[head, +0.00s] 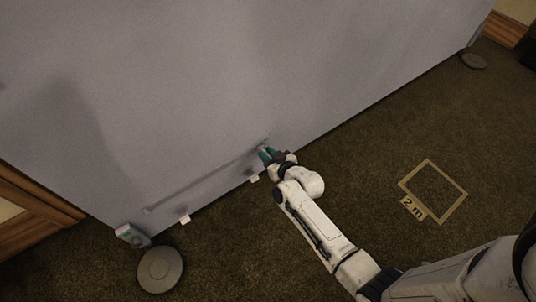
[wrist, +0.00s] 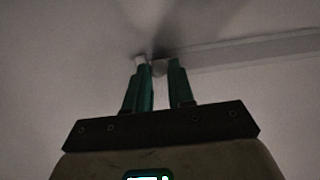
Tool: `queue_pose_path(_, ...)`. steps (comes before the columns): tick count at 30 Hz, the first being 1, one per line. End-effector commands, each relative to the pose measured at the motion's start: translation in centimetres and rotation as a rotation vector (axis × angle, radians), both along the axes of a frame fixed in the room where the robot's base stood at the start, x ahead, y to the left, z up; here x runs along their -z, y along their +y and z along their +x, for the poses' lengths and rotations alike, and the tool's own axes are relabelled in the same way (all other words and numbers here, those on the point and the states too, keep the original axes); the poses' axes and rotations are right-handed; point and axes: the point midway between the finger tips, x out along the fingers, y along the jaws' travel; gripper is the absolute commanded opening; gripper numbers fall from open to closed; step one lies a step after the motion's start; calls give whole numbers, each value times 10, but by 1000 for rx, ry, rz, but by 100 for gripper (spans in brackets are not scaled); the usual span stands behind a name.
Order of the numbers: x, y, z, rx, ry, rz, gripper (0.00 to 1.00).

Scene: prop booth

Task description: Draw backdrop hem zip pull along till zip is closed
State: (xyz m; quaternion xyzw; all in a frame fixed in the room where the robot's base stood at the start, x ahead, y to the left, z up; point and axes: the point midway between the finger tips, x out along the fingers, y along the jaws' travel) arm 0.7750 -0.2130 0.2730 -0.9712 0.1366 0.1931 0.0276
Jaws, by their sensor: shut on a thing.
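The grey backdrop (head: 190,90) fills the upper left of the head view. Its zip (head: 200,182) is a thin raised strip low on the cloth, slanting from lower left up to my gripper. My gripper (head: 264,152) is at the strip's upper right end, against the cloth. In the wrist view its two green fingers (wrist: 161,68) are shut on the small pale zip pull (wrist: 160,69), which is mostly hidden between them. In that view the zip strip (wrist: 260,49) runs off to the right. A small pale piece (wrist: 139,60) shows just left of the left fingertip.
Small white blocks (head: 184,219) sit along the backdrop's bottom edge. A grey box (head: 131,235) and a round foot (head: 160,269) stand at its near left corner, with another round foot (head: 473,61) far right. A square floor marking (head: 433,190) lies on open carpet.

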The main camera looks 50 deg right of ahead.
Motion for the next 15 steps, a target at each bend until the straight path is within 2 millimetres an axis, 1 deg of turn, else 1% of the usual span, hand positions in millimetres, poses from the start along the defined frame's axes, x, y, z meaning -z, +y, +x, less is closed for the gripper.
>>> queue_pose_path(2, 0, -1, -1, 1, 1, -1, 0)
queue_pose_path(3, 0, -1, -1, 1, 0, -2, 26)
queue_pose_path(9, 0, -1, 0, 1, 0, -1, 45)
queue_pose_path(10, 0, -1, 0, 1, 0, -1, 48)
queue_pose_path(15, 0, 0, 0, 1, 0, -1, 48)
